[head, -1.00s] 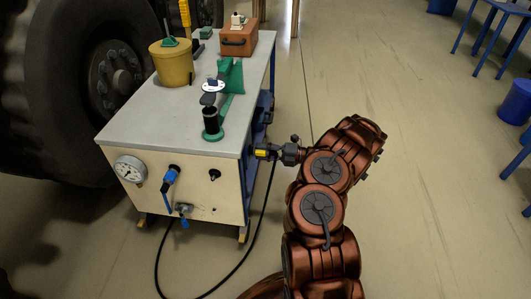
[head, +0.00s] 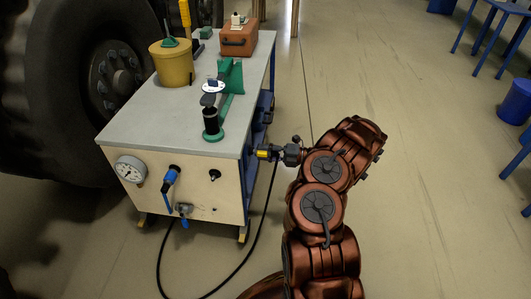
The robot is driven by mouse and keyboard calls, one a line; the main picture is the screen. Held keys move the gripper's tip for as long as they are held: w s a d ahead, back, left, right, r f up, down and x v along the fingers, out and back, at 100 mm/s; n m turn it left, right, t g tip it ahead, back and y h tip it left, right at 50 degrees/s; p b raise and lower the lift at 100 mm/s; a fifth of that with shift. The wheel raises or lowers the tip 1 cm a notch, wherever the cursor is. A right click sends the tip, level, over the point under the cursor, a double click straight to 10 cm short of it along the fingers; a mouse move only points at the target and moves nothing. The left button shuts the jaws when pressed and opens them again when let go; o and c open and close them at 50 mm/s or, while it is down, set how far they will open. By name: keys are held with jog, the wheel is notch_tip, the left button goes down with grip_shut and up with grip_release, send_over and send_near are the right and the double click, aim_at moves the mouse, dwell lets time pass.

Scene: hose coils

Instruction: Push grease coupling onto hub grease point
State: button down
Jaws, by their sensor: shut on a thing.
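My gripper (head: 257,152) is at the right side of the workbench cart, just below its top edge near the front right corner. It is shut on a small yellow and dark piece, which I take to be the grease coupling (head: 263,154). A black hose (head: 257,234) hangs from there to the floor. The fingertips and the coupling's mouth are too small and dark to make out. The large wheel's hub (head: 117,75) shows at the upper left, well apart from my gripper. I cannot pick out its grease point.
The cart (head: 135,122) carries a yellow bucket (head: 172,65), a green stand (head: 232,82), a black cylinder on a green base (head: 211,124) and a brown box (head: 239,42). A pressure gauge (head: 130,169) sits on its front.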

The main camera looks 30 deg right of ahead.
aim_at(275, 153)
jog(key=shift+s, duration=0.1)
jog(key=shift+p+v, duration=0.7)
jog(key=shift+v, duration=0.4)
jog(key=shift+s+d+r+p, duration=0.1)
jog(key=shift+s+d+p, duration=0.35)
jog(key=shift+d, duration=0.15)
jog(key=shift+p+v, duration=0.65)
jog(key=shift+v, duration=1.75)
